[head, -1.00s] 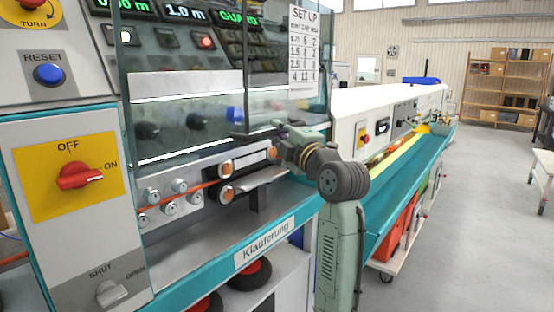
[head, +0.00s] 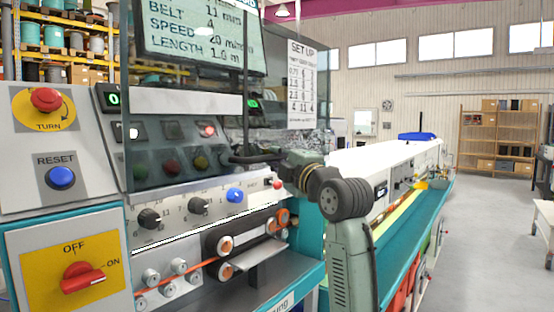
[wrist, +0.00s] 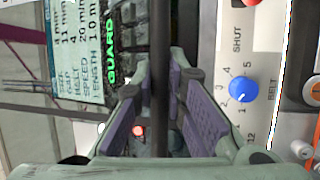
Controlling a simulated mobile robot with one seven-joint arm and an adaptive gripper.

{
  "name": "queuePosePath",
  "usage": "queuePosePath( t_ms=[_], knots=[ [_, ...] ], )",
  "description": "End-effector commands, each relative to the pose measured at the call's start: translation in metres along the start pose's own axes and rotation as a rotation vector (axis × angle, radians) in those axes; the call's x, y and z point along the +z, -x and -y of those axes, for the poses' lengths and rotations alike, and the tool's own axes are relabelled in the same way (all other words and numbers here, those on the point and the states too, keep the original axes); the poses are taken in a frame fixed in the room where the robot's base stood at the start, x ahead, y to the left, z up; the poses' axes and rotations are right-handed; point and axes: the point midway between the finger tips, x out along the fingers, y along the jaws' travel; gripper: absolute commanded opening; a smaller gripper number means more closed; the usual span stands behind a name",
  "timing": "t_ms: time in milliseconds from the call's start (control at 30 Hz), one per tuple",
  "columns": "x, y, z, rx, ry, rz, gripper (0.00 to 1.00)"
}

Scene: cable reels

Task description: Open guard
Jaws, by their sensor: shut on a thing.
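The guard (head: 165,160) is a clear tinted panel in front of the machine's control face. In the head view its lower edge hangs above the row of black knobs and the rollers, leaving these uncovered. A dark bar handle (head: 246,100) runs along it. My gripper (head: 266,158) is at the bar's lower end, at the right part of the panel. In the wrist view the dark bar (wrist: 160,125) passes between the two purple-padded fingers of my gripper (wrist: 162,85), which are shut on it. The fingertips partly hide the buttons behind.
Rollers with an orange cable (head: 225,244) lie below the guard. A red OFF/ON switch (head: 83,278) and a blue reset button (head: 61,178) are at the left. A long teal trough (head: 415,225) extends to the right, with open floor beyond.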

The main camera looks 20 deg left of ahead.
Motion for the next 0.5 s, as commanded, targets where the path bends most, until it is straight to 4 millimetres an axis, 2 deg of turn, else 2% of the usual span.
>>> queuePosePath(
  t_ms=[67, 100, 300, 400, 500],
  knots=[
    [-0.0004, 0.0002, -0.0004, 0.001, 0.002, 0.0, 0.0],
    [-0.0003, 0.0002, -0.0004, 0.001, 0.002, 0.0, 0.13],
    [-0.0001, 0.0001, 0.0001, 0.0, 0.001, 0.0, 0.27],
    [0.0, 0.0001, 0.0003, 0.0, 0.0, 0.0, 0.33],
    [0.0001, 0.0001, 0.0004, 0.0, 0.0, 0.0, 0.33]
  ],
)
